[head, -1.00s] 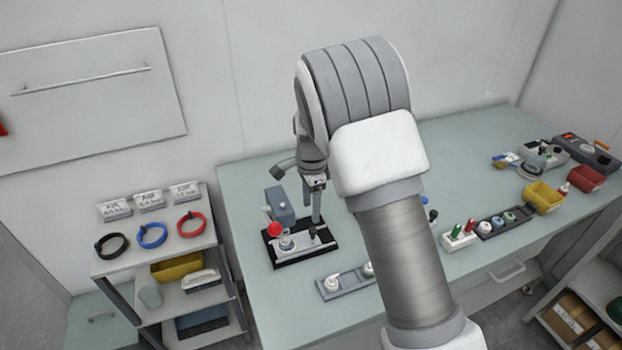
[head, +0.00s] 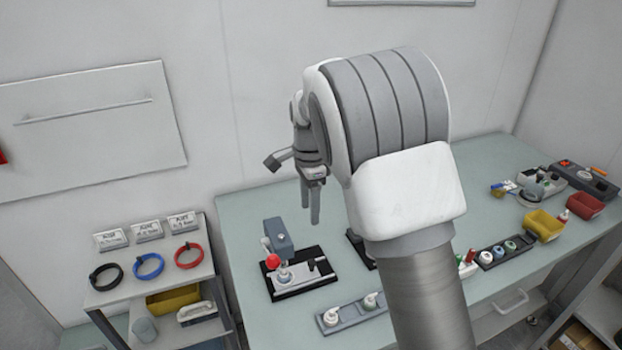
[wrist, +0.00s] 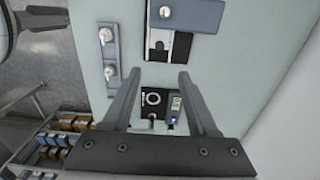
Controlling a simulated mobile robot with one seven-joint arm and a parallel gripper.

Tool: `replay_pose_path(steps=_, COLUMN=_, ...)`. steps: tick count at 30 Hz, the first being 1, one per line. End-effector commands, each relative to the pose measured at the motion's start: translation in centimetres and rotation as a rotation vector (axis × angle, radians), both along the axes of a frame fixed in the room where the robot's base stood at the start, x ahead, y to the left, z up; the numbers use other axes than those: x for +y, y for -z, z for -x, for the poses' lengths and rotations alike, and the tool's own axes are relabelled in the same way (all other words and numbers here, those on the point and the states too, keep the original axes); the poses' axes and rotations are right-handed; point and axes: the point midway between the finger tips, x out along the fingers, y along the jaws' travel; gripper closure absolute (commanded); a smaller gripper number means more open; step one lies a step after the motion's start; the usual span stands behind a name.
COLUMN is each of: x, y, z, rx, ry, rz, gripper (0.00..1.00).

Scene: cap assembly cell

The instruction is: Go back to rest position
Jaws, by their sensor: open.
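My gripper (head: 310,207) hangs beside the big arm joint in the head view, above the pale green bench (head: 250,215). In the wrist view its two fingers (wrist: 158,95) are spread apart with nothing between them. Below it to the left stands a small press fixture (head: 278,238) with a red knob on a black base, which the gripper does not touch. In the wrist view a dark station (wrist: 155,98) with a round ring shows beyond the fingertips. My arm hides the middle of the bench in the head view.
A grey tray with white-capped pieces (head: 352,314) lies at the bench's front. Yellow (head: 544,226) and red (head: 585,207) bins stand at the right. A shelf cart (head: 120,290) with black, blue and red rings stands left. The bench's back left is clear.

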Motion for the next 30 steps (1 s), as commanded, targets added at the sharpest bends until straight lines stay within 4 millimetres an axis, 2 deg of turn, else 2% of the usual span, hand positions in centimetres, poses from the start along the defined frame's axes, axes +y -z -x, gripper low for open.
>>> replay_pose_path(steps=5, x=-0.6, y=-0.9, z=0.4, rx=-0.009, ry=-0.021, rz=-0.010, gripper=0.41)
replay_pose_path(steps=11, x=-3.3, y=-5.0, z=2.8, rx=-0.062, ry=-0.138, rz=-0.050, gripper=0.41)
replay_pose_path(steps=15, x=-5.4, y=-8.0, z=5.5, rx=-0.112, ry=-0.256, rz=-0.070, gripper=0.41)
replay_pose_path(steps=21, x=-8.2, y=-11.3, z=9.7, rx=-0.193, ry=-0.427, rz=-0.069, gripper=0.41)
replay_pose_path(steps=30, x=-11.5, y=-14.2, z=16.8, rx=-0.315, ry=-0.692, rz=-0.004, gripper=0.41)
